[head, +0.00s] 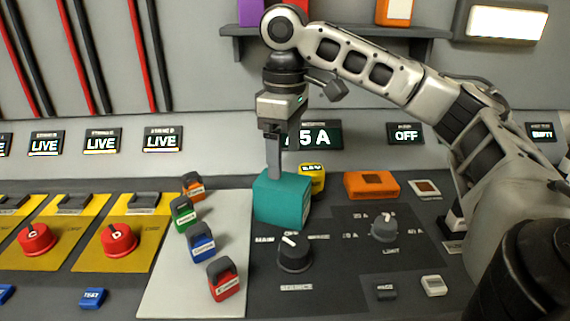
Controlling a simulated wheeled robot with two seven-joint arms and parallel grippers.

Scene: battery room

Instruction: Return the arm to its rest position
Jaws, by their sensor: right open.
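My right arm (365,62) comes in from the right and bends down over the panel. My right gripper (276,168) points down at the teal block (281,203), its fingers in line with the block's top. The fingers overlap in this view, and I cannot tell whether they touch the block. The gripper is open. The teal block sits upright on the dark panel. My left gripper is not in view.
A yellow tagged piece (312,178) stands close behind the teal block. A black knob (294,254) and a grey knob (384,228) are in front and right. Several coloured tagged pieces stand on the pale mat (165,293). A shelf (345,30) runs behind the arm.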

